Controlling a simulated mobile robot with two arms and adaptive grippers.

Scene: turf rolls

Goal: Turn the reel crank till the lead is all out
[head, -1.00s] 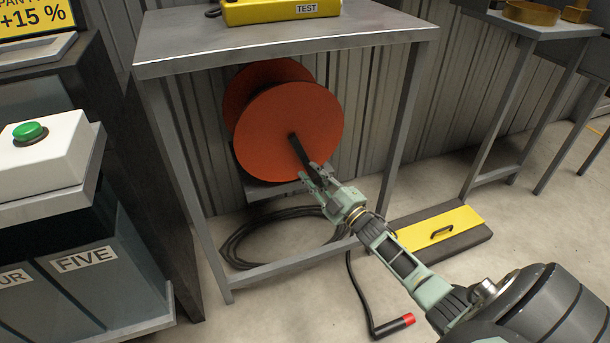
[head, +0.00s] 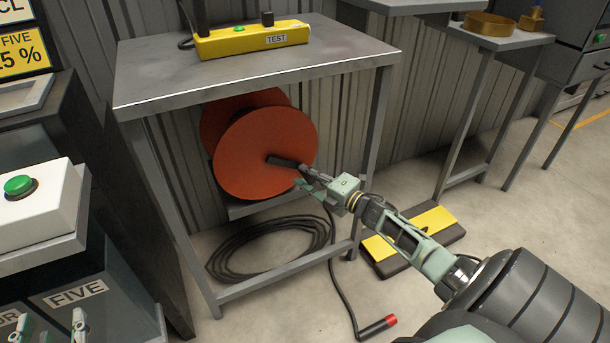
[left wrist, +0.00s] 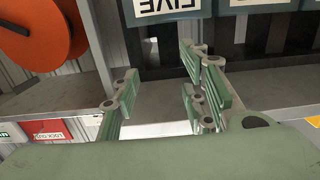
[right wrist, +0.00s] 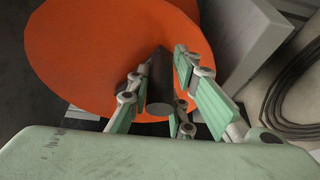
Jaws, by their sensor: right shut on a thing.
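The orange reel (head: 245,165) hangs under the table (head: 150,92). Its black crank (head: 283,161) points right and slightly down from the hub in the head view. My right gripper (head: 305,179) is shut on the crank's grip (right wrist: 160,85), which shows dark between its fingers in the right wrist view. Black lead (head: 225,258) lies in loose loops on the floor below, and a stretch runs forward to a red-ended plug (head: 378,327). Lead still on the reel is hidden behind the front disc. My left gripper (head: 48,324) is open and empty at the lower left.
Table legs and a low crossbar (head: 285,282) frame the reel. A yellow and black box (head: 415,236) stands on the floor near my right arm. A yellow TEST unit (head: 250,40) sits on the table. A grey cabinet marked FIVE (head: 80,295) with a green button stands left.

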